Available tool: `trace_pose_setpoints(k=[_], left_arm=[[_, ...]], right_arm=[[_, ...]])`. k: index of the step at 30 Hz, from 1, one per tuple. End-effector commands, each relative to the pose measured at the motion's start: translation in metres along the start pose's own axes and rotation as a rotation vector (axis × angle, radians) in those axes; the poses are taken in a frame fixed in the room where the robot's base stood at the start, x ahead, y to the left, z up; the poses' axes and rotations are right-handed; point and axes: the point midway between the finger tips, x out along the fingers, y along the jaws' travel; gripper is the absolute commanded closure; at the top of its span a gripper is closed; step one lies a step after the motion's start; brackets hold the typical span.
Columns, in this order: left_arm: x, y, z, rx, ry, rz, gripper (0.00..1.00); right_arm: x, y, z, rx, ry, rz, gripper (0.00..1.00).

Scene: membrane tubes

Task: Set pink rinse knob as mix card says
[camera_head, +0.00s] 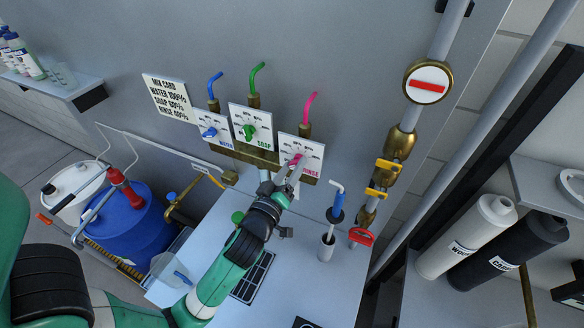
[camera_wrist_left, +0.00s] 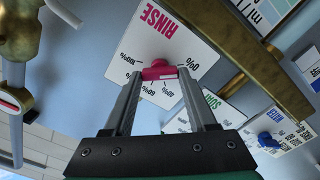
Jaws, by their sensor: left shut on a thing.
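The pink rinse knob (camera_head: 296,160) is on the white RINSE panel (camera_head: 314,150), right of the blue and green panels. In the left wrist view the knob (camera_wrist_left: 159,68) sits between the fingertips of my left gripper (camera_wrist_left: 159,76), which is shut on it. The percent marks lie around it on the panel (camera_wrist_left: 158,34); I cannot tell for sure which one it points at. In the head view my left gripper (camera_head: 289,176) reaches up to the knob from below. The mix card (camera_head: 170,98) lists water 100%, soap and rinse; the rinse line looks like 40%. My right gripper is not in view.
The blue water knob (camera_head: 209,132) and green soap knob (camera_head: 249,131) are to the left. A pink pipe (camera_head: 308,106) rises above the rinse panel. A holder with a blue-handled brush (camera_head: 328,240) stands to the right. A blue barrel (camera_head: 130,225) stands at lower left.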

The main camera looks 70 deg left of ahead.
Motion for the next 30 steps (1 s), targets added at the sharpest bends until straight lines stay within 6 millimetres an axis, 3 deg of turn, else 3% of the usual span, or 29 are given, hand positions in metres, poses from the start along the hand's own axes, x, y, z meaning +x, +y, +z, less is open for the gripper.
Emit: trace_pose_setpoints(k=[11, 30], left_arm=[[0.000, 0.001, 0.000, 0.110, 0.001, 0.001, 0.98], [0.000, 0.002, 0.000, 0.676, -0.002, 0.000, 0.98]], right_arm=[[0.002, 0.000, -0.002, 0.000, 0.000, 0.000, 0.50], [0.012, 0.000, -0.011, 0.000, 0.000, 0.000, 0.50]])
